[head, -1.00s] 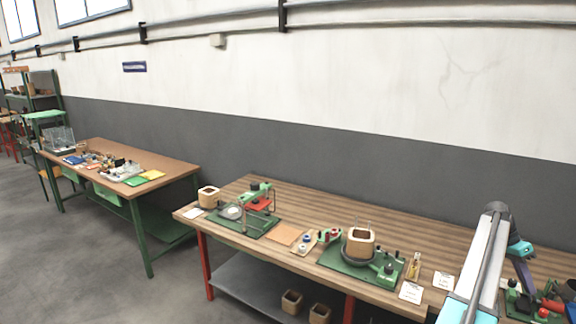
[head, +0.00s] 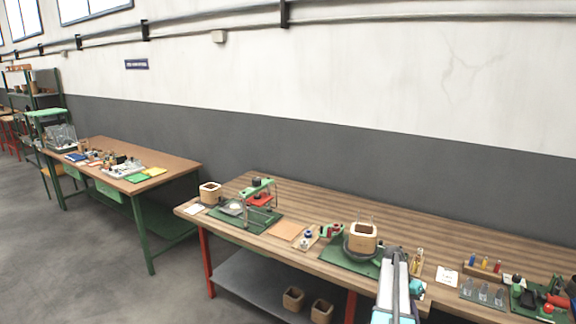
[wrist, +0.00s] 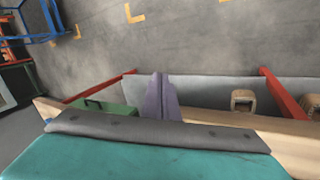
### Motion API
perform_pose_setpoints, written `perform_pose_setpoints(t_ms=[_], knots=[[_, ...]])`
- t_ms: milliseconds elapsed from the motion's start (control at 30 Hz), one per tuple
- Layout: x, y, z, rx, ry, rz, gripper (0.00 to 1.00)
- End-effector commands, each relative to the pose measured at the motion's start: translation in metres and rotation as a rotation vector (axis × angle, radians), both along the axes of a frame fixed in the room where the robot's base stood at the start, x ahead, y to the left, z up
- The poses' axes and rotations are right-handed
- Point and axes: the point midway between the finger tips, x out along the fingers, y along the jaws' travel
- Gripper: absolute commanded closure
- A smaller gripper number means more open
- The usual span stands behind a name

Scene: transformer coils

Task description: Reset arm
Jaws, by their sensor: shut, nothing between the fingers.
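My arm (head: 394,290) rises from the bottom of the head view, in front of the long wooden workbench (head: 325,222); its gripper is not clear there. In the wrist view my gripper (wrist: 160,88) shows as purple fingers closed together, with nothing between them. The fingers point past the bench edge, over the lower shelf (wrist: 205,88) and towards the floor. My teal wrist housing fills the bottom of that view.
The bench holds a square wooden coil former (head: 361,238) on a green winder, partly behind my arm, another former (head: 209,193), and a green fixture (head: 258,194). Red bench legs (head: 205,262) and formers (head: 293,299) are below. Open floor (head: 80,260) lies left.

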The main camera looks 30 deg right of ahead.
Motion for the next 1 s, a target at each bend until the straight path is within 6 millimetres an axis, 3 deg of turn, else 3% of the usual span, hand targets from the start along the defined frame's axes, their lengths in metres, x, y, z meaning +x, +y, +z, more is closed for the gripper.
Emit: perform_pose_setpoints(t_ms=[33, 200, 500, 767, 1000], knots=[[0.009, 0.023, -0.017, 0.022, 0.001, 0.040, 1.00], [0.038, 0.088, -0.063, 0.096, -0.002, 0.171, 1.00], [0.067, 0.213, -0.138, 0.232, -0.001, 0.406, 1.00], [0.066, 0.321, -0.194, 0.349, 0.012, 0.601, 1.00], [0.045, 0.413, -0.236, 0.457, 0.031, 0.773, 1.00]])
